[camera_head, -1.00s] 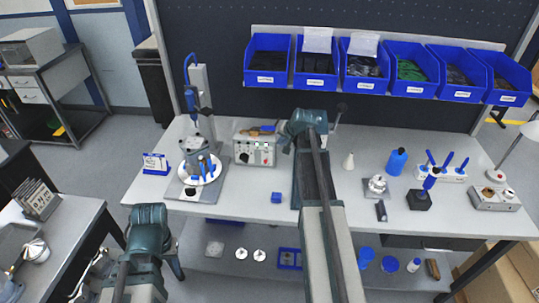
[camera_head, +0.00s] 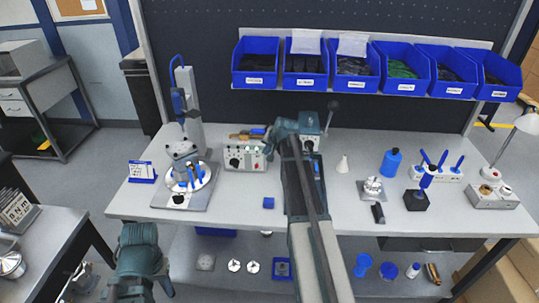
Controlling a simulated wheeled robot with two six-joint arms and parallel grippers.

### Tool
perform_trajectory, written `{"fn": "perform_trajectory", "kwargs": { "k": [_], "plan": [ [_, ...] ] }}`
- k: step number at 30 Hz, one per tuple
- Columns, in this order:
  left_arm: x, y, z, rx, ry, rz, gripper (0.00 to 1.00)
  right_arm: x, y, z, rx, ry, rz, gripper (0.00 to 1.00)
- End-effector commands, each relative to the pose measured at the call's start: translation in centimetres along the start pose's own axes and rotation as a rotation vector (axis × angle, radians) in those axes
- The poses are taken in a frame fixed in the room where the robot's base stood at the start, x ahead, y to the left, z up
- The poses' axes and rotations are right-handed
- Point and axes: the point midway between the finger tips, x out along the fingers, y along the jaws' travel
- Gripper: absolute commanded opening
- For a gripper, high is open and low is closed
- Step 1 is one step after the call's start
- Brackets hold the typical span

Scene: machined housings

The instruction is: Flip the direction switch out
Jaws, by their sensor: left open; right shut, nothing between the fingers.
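A light control box (camera_head: 244,158) with a black knob and small buttons stands on the bench, left of centre. The direction switch is too small to single out on its panel. My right arm reaches in from the bottom, and my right gripper (camera_head: 269,140) is at the box's upper right edge. It is shut and empty; I cannot tell whether it touches the box. My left arm (camera_head: 140,250) is low at the left, in front of the bench; its gripper does not show.
A fixture with a round white plate (camera_head: 203,191) stands left of the box. A machine with a black-knobbed lever (camera_head: 333,106) is behind my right arm. Blue bins (camera_head: 262,82) hang above.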

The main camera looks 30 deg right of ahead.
Motion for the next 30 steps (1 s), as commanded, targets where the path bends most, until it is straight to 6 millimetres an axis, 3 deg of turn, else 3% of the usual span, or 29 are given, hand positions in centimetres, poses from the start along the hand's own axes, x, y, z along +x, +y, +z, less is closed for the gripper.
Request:
{"fn": "perform_trajectory", "kwargs": {
  "k": [1,3,9,30],
  "plan": [
    [1.5,0.1,-0.1,0.0,0.0,0.0,0.5,1.7,0.2,0.1,-0.001,0.0,0.0,0.0],
    [2.5,0.2,-0.1,-0.001,0.0,0.0,0.5,2.9,0.2,0.1,-0.001,0.0,0.0,0.0],
    [4.7,0.5,-0.3,-0.001,0.0,0.0,0.5,4.7,0.2,2.2,-0.001,0.001,0.0,0.0],
    [6.0,0.6,-0.4,0.0,0.0,0.0,0.5,5.3,0.3,3.3,-0.01,0.029,-0.01,0.0]
  ]
}}
